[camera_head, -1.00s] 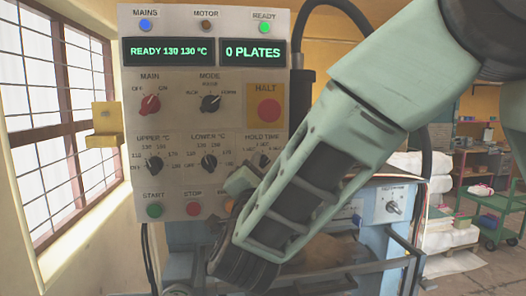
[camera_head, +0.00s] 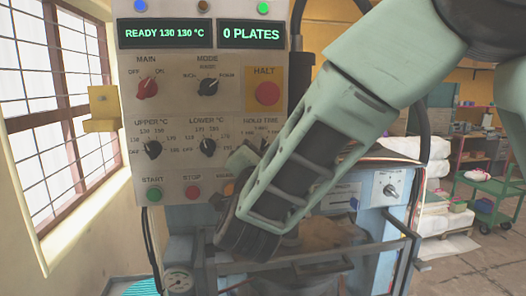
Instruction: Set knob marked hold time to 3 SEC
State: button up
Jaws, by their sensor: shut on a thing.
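The hold time label (camera_head: 260,122) is at the right of the lower knob row on the grey control panel (camera_head: 215,163). Its knob is hidden behind my gripper (camera_head: 245,160), so its pointer cannot be read. My gripper reaches up to the panel at that knob's place and is shut on it; the fingertips are mostly hidden by the wrist. Small scale marks show just below the label, too small to read surely.
Left of my gripper are the lower °C knob (camera_head: 208,146) and upper °C knob (camera_head: 153,149). The halt button (camera_head: 267,93) sits above. A window (camera_head: 55,90) is at left.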

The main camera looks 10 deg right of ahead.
jog(key=n+b, duration=0.1)
jog(key=n+t+y+b, duration=0.1)
jog(key=n, duration=0.1)
jog(key=n+y+b, duration=0.1)
jog(key=b, duration=0.1)
jog(key=shift+d+f+n, duration=0.1)
jog(key=shift+f+n, duration=0.2)
jog(key=shift+r+n+t+y+b, duration=0.1)
jog(key=shift+n+t+y+b, duration=0.1)
jog(key=shift+n+y+b, duration=0.75)
jog(key=shift+n+t+y+b, duration=0.2)
jog(key=shift+n+y+b, duration=0.1)
jog(key=shift+n, duration=1.2)
jog(key=shift+r+n+t+y+b, duration=0.1)
jog(key=shift+n+t+y+b, duration=0.1)
jog(key=shift+n+y+b, duration=0.75)
jog(key=shift+n+h+p, duration=0.3)
jog(key=shift+n, duration=0.1)
jog(key=o, duration=0.7)
jog(key=b+v, duration=0.8)
jog(key=v, duration=0.9)
jog(key=shift+s+f, duration=0.1)
jog(key=shift+s, duration=0.15)
